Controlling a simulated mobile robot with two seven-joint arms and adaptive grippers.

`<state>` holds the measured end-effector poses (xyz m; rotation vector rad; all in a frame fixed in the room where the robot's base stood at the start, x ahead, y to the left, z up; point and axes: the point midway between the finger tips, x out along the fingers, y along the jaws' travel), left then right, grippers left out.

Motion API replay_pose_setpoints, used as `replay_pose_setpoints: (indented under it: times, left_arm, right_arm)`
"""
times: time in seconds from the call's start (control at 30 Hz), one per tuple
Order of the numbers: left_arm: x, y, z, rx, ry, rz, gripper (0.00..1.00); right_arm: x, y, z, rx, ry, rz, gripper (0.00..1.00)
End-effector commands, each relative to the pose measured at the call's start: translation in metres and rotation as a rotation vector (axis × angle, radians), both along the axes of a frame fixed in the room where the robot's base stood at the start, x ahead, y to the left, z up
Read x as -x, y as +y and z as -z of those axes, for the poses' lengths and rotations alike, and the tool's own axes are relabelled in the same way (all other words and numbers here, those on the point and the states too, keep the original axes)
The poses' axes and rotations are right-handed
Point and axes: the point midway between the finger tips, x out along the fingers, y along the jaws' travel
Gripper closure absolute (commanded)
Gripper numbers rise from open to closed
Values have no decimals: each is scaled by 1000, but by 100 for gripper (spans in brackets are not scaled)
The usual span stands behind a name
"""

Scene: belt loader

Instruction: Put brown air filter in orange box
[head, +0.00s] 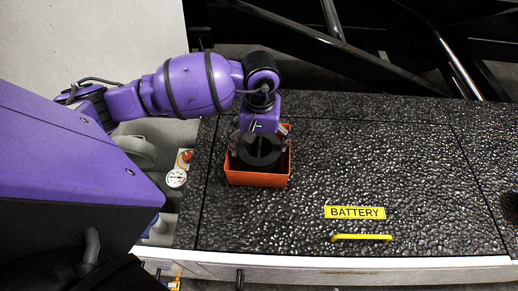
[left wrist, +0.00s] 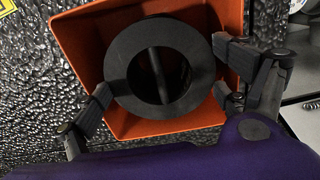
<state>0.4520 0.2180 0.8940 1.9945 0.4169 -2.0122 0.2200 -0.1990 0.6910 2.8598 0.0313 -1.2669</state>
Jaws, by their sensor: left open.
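The air filter (head: 260,163) is a dark, near-black ring with a central hole; no brown shows clearly. In the left wrist view the filter (left wrist: 118,62) sits within the walls of the orange box (left wrist: 80,45), and a dark bar shows through its hole. The orange box (head: 257,180) stands on the black textured top. My left gripper (head: 261,140) points down at the box from above. How deep the filter sits is hard to tell. My right gripper is not in view.
The black bumpy deck (head: 330,165) is clear to the right of the box. A yellow BATTERY label (head: 355,212) and a yellow handle (head: 361,237) are near its front edge. A gauge (head: 176,178) and a red knob (head: 186,156) are left of the box.

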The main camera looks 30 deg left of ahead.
Motion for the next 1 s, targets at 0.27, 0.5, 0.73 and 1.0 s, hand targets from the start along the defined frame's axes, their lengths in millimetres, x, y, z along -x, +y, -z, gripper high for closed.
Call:
replay_pose_setpoints:
  times: [0.27, 0.5, 0.73, 1.0]
  left_arm:
    - [-2, 0, -61, -1, -3, 1, 8]
    - [-1, 0, -88, -1, 1, 0, 8]
    - [-1, -1, -92, -1, 1, 0, 8]
    - [-1, -1, -91, -1, 1, 0, 8]
  right_arm:
    - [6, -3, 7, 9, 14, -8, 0]
    - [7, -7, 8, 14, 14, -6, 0]
    - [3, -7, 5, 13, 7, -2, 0]
    - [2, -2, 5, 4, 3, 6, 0]
